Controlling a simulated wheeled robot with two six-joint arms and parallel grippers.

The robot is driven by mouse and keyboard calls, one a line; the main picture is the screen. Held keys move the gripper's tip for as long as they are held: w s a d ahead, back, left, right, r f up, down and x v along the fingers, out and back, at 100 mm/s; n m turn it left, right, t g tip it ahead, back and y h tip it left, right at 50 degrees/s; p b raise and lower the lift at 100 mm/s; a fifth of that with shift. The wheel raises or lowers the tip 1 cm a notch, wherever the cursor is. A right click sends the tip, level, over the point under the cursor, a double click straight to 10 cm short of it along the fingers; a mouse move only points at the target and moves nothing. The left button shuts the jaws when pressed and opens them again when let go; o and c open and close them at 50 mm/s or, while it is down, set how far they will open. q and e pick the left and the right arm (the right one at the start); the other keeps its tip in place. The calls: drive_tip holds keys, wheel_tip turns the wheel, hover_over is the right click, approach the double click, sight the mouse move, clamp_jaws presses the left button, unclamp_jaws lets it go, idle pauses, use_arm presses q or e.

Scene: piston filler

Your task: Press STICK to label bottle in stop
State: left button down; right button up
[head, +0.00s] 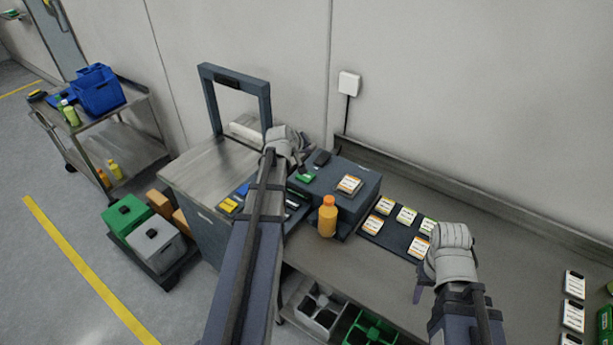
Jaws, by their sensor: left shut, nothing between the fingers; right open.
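An orange bottle (327,219) with an orange cap stands upright at the front of the dark blue-grey labelling machine (367,203), on what looks like its stop. A white and orange label (349,184) lies on the machine's top. A small green patch (307,176), possibly the STICK button, is on the top's left part, with a dark block (322,157) behind it. No lettering is readable. My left gripper (302,163) is shut and empty, just above and behind the green patch; contact cannot be told. My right gripper (419,292) is open and empty, over the bench's front part.
A dark mat (390,236) with several label cards lies right of the machine. More white cards (573,315) lie at the far right. A dark frame (206,98) stands behind on the left. Crates (318,307) sit under the bench. A cart (120,122) with a blue bin stands left.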

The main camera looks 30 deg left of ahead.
sight(305, 178)
use_arm(q)
drive_tip(key=shift+f+b, duration=4.2)
drive_tip(key=shift+f, duration=0.15)
use_arm(e)
drive_tip(key=shift+f, duration=4.3)
use_arm(q)
drive_tip(key=shift+f, duration=0.1)
use_arm(e)
drive_tip(key=shift+f, duration=0.1)
use_arm(q)
drive_tip(key=shift+f+b, duration=0.3)
drive_tip(key=shift+b, duration=0.15)
use_arm(e)
drive_tip(key=shift+f, duration=0.3)
use_arm(q)
drive_tip(key=shift+f+b, duration=0.45)
use_arm(e)
drive_tip(key=shift+f, duration=0.5)
use_arm(q)
drive_tip(key=shift+r, duration=0.1)
use_arm(e)
drive_tip(key=shift+r, duration=0.15)
use_arm(q)
drive_tip(key=shift+r+p, duration=0.75)
drive_tip(key=shift+p, duration=0.15)
use_arm(e)
drive_tip(key=shift+r, duration=0.75)
